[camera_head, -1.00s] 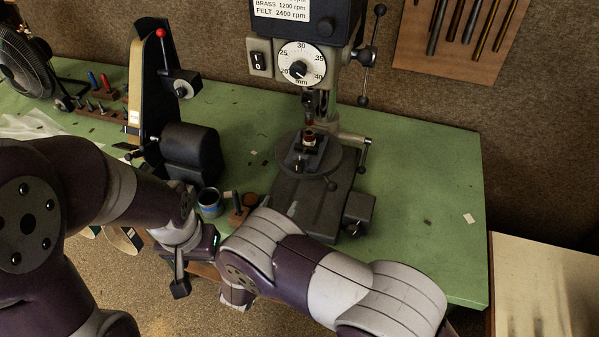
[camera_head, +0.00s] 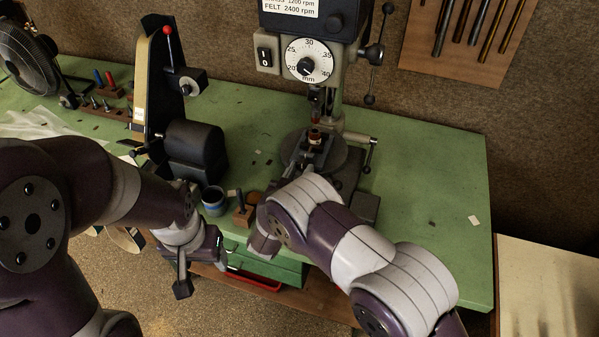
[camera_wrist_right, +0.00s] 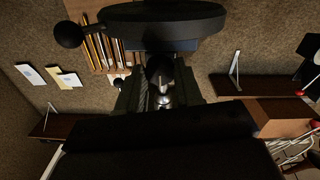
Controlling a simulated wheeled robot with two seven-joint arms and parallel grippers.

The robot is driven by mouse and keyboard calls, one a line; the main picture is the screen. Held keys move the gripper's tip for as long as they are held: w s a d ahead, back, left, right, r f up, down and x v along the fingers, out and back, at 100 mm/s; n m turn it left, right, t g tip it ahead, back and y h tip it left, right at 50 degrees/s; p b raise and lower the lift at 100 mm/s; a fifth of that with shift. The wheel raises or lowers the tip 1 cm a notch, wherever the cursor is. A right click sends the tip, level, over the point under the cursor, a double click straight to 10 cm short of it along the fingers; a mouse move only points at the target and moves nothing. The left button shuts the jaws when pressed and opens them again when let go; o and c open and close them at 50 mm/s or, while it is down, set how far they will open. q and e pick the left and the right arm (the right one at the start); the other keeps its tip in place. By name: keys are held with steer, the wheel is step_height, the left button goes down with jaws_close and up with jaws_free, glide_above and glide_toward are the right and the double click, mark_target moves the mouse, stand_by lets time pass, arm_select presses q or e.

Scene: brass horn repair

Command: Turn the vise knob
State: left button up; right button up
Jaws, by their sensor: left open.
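The small vise (camera_head: 318,152) sits on the round drill press table (camera_head: 341,160). Its front is partly behind my right arm, and I cannot make out its knob in the head view. In the right wrist view, a small shiny rounded piece (camera_wrist_right: 163,99) shows between dark parts at the middle; I cannot tell whether it is the knob. My right gripper is hidden by its own arm in the head view, and its jaws are not clear in the wrist view. My left gripper (camera_head: 198,270) is open and empty, in front of the bench edge.
The drill press (camera_head: 308,62) stands behind the vise. A belt sander (camera_head: 195,150), a blue tin (camera_head: 214,201) and a small wooden block with a blue tool (camera_head: 243,214) stand left of it. The green bench (camera_head: 440,200) is mostly clear on the right.

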steer(key=shift+f, duration=0.1)
steer(key=shift+f+m+b, duration=0.1)
steer(key=shift+m+b, duration=0.3)
steer(key=shift+b, duration=0.2)
steer(key=m+b, duration=0.3)
steer(key=b, duration=0.2)
steer(key=m+b, duration=0.4)
steer(key=b, duration=0.2)
steer(key=m+b, duration=0.4)
steer(key=b, duration=0.1)
steer(key=shift+f, duration=0.25)
steer(key=m+b, duration=0.4)
steer(key=b, duration=0.3)
steer(key=m+b, duration=0.4)
steer(key=b, duration=0.3)
steer(key=m+y+b, duration=0.1)
steer(key=m+b, duration=0.3)
steer(key=b, duration=0.3)
steer(key=shift+r, duration=0.3)
steer(key=shift+r+m+b, duration=0.2)
steer(key=shift+m+b, duration=0.5)
steer(key=shift+b, duration=0.05)
steer(key=shift+r+m, duration=0.15)
steer(key=shift+m, duration=0.15)
steer(key=o, duration=1)
steer(key=shift+w, duration=0.1)
